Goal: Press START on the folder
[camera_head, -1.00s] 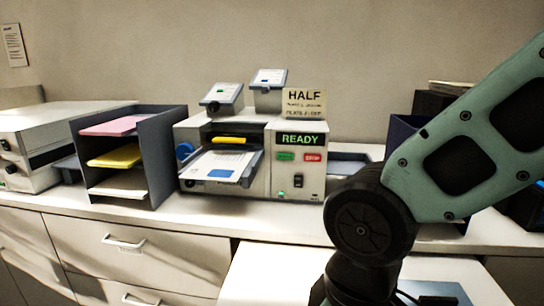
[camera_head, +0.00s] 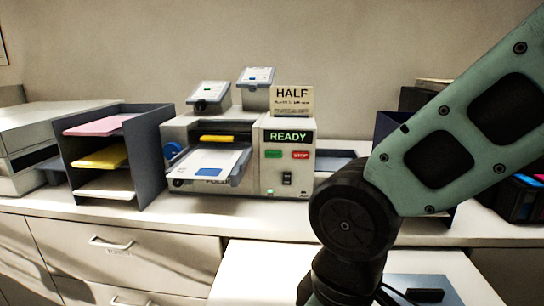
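The folder (camera_head: 274,179) is a white and grey machine on the counter, left of my arm. Its green display (camera_head: 289,136) reads READY. The green START button (camera_head: 273,154) sits below the display, with the red STOP button (camera_head: 300,155) to its right. A black switch shows lower on the front panel. A paper tray (camera_head: 209,161) with white and blue sheets sticks out at its left front. My gripper is out of frame; only my arm shows, at the right and in front of the counter.
A dark sorter (camera_head: 151,150) with pink, yellow and white paper stands left of the folder. A HALF sign (camera_head: 292,101) and small boxes rest on top of the folder. A white table (camera_head: 255,272) is in front, below the counter. Dark boxes stand at the right.

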